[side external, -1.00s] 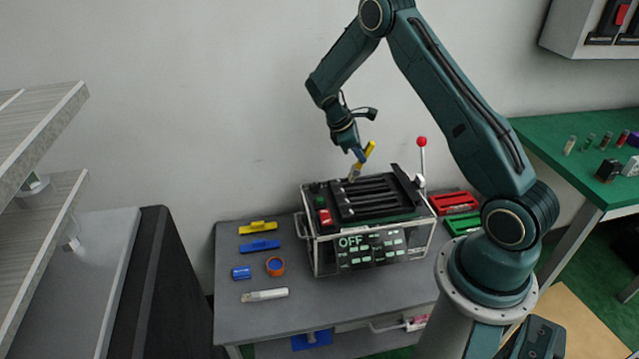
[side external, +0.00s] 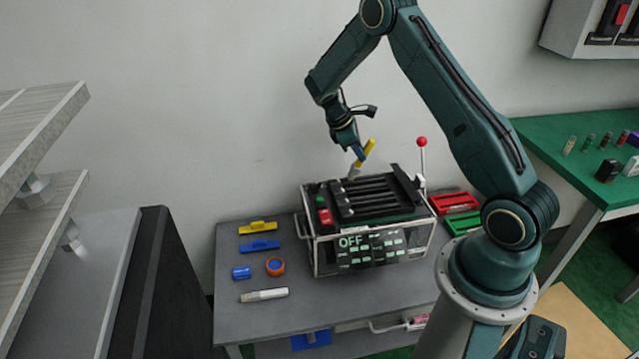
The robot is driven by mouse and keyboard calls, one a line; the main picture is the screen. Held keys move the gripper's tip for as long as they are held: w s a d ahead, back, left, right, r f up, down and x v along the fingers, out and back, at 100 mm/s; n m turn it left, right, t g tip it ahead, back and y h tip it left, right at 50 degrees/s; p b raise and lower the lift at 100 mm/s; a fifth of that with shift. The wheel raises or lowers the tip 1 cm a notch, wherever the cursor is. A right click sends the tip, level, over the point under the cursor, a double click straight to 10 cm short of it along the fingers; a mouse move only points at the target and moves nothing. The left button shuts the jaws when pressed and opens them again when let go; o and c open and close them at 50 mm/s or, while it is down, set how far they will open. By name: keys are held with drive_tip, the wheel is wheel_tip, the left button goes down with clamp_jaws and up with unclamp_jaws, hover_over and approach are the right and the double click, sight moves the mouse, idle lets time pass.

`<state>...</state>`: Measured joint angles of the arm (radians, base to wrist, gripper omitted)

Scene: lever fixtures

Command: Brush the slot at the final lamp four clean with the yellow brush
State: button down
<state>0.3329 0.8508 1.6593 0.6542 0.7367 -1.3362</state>
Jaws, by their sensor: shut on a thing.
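My gripper (side external: 358,153) is shut on the yellow brush (side external: 367,151). The brush is tilted, its yellow handle up to the right and its pale bristle end down to the left. The bristle end is at the back edge of the slotted top of the machine (side external: 375,205), near the far ends of the slots; I cannot tell if it touches. The machine has several dark parallel slots and a front panel (side external: 352,241) reading "OFF" with several small green-lit labels. Which lamp is number four is too small to read.
A lever with a red ball (side external: 422,142) stands upright at the machine's right. Red (side external: 454,202) and green trays lie right.

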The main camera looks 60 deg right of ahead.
wheel_tip(320, 180, up, 7)
idle(0.9)
drive_tip(key=shift+r, duration=0.1)
idle(0.4)
